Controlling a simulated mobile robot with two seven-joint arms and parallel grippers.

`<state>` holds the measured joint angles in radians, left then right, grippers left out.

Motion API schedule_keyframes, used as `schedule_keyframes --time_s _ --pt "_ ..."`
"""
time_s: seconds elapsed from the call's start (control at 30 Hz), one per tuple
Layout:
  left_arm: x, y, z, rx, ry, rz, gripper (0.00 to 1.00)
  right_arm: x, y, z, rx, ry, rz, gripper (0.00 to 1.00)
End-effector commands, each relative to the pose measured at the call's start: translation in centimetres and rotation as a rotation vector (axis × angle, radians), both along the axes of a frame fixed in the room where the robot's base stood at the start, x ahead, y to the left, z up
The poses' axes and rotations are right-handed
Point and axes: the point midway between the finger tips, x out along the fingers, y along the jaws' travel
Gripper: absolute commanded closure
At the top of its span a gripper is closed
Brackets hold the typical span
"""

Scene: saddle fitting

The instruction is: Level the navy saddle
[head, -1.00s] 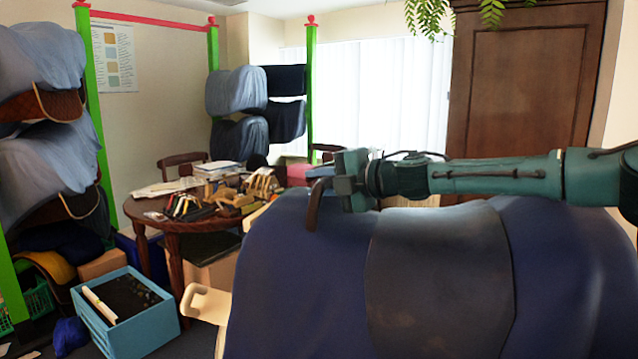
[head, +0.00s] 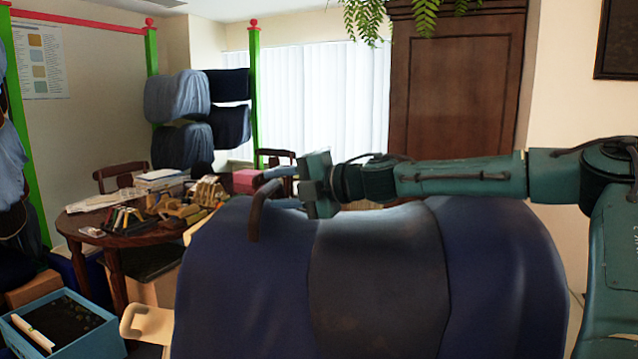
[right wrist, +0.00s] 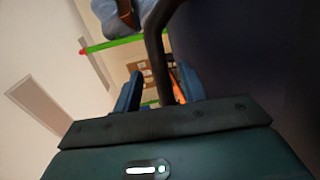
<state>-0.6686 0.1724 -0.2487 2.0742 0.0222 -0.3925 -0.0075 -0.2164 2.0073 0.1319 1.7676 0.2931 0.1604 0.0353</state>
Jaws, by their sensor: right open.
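The navy saddle (head: 500,270), a large draped form with a grey middle panel (head: 375,270), fills the lower middle of the head view. I cannot tell whether it is level. A dark curved handle (head: 255,215) rises at its upper left. My right gripper (head: 278,188) reaches in from the right above the saddle's top, its fingers pointing left at the handle. In the right wrist view the open fingers (right wrist: 160,92) stand either side of the dark handle bar (right wrist: 154,45), with gaps showing. The saddle's underside and support are hidden. My left gripper is not in view.
A round table (head: 95,225) with tools and papers stands left behind the saddle. A blue crate (head: 75,348) and a cream handle-like part (head: 145,325) are at lower left. A rack with draped saddles (head: 178,95) and a brown cabinet (head: 455,90) stand behind.

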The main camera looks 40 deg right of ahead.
Motion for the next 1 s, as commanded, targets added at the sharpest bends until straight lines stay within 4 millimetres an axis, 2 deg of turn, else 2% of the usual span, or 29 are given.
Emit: schedule_keyframes --time_s 0.6,0.8,1.0 --pt "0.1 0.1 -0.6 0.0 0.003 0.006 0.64 -6.0 -2.5 1.2 -0.001 -0.004 0.001 0.59" --pt "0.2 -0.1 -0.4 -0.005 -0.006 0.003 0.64 -7.3 -3.0 1.5 0.0 -0.001 0.001 0.59" --pt "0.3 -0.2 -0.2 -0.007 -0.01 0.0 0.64 -7.7 -3.2 1.5 0.0 0.0 0.002 0.59"
